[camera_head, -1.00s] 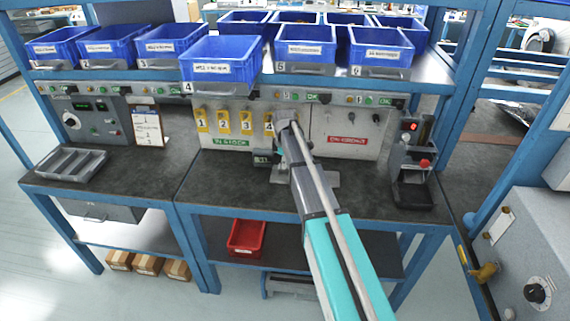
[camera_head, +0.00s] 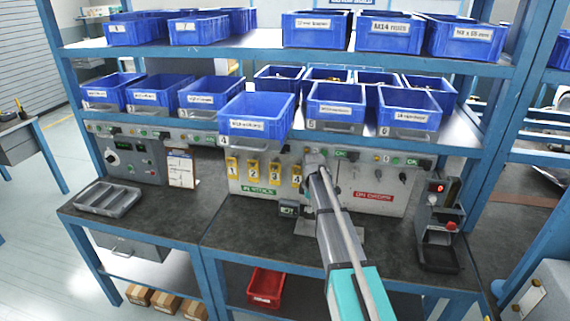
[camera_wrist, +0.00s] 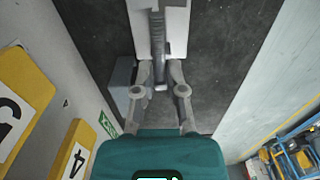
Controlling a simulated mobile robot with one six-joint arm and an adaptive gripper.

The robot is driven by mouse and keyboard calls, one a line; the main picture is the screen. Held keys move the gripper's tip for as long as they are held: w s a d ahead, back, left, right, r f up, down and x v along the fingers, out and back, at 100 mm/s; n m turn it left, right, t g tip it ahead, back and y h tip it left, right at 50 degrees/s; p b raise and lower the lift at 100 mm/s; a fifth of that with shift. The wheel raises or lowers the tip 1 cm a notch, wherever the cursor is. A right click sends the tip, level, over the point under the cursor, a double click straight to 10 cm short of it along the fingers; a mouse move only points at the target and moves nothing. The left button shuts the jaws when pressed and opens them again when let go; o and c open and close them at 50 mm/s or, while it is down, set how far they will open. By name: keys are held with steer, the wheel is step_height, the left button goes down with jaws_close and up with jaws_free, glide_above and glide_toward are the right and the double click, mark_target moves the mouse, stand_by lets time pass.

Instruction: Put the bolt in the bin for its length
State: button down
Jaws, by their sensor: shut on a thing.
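In the wrist view my gripper (camera_wrist: 159,45) is shut on a dark, slim, ridged piece that looks like the bolt (camera_wrist: 158,60). Its full length cannot be told. In the head view my gripper end (camera_head: 315,160) is in front of the back panel, largely hidden by my arm. Blue bins with white labels stand on the middle shelf; the one over number 4 (camera_head: 255,128) juts out past its neighbours. To its right are the bins over 5 (camera_head: 336,107) and 6 (camera_head: 409,117). Most label text is too small to read.
More blue bins stand on the upper shelf, such as one at the right (camera_head: 466,50). Yellow numbered tags (camera_head: 253,172) hang on the panel below. A grey tray (camera_head: 108,201) and a device with a red knob (camera_head: 441,235) stand on the dark worktop (camera_head: 240,238).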

step_height(320, 180, up, 21)
steer(key=p, duration=2)
steer(key=shift+f, duration=0.2)
steer(key=shift+s, duration=0.1)
